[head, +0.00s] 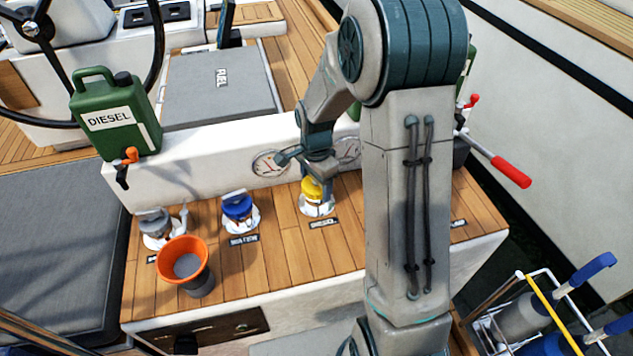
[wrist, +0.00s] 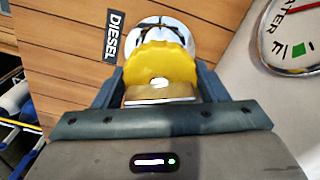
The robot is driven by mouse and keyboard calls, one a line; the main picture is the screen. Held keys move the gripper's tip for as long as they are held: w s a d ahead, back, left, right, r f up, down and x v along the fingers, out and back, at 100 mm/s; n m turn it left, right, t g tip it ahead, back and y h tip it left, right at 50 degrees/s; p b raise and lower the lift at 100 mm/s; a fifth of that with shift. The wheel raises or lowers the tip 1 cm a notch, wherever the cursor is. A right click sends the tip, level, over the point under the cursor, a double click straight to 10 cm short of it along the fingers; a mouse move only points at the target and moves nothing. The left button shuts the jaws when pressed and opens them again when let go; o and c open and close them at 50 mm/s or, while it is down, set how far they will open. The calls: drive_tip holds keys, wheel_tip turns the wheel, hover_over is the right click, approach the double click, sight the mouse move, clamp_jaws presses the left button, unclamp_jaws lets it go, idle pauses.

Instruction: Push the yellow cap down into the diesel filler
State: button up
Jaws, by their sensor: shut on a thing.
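My gripper (head: 316,176) reaches down from above and is shut on the cap. In the wrist view the yellow cap (wrist: 160,66) sits between the two fingers of my gripper (wrist: 161,88), with a brass-coloured part on its near side. I cannot tell how deep the cap sits in the filler.
A blue-capped water filler (head: 238,209) and a grey-capped filler (head: 156,227) stand to the left. An orange funnel (head: 186,262) stands in front of them. A green diesel can (head: 115,118) is on the ledge. Gauges (head: 269,163) are on the white wall behind.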

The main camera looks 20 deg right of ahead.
drive_tip(key=shift+f+b, duration=0.55)
drive_tip(key=shift+f, duration=0.05)
idle(0.6)
drive_tip(key=o, duration=0.8)
drive_tip(key=shift+r+p, duration=3.85)
drive_tip(key=shift+r, duration=1.7)
drive_tip(key=s+r+n+t, duration=0.1)
drive_tip(key=s+r+n, duration=0.3)
drive_tip(key=s, duration=0.2)
drive_tip(key=s+r+n+t, duration=0.1)
drive_tip(key=s+r+n, duration=0.3)
drive_tip(key=s, duration=0.3)
drive_tip(key=s+r+n+t, duration=0.1)
drive_tip(key=s+r+n, duration=0.4)
drive_tip(key=s, duration=0.1)
drive_tip(key=shift+s+d, duration=0.1)
drive_tip(key=shift+s, duration=0.3)
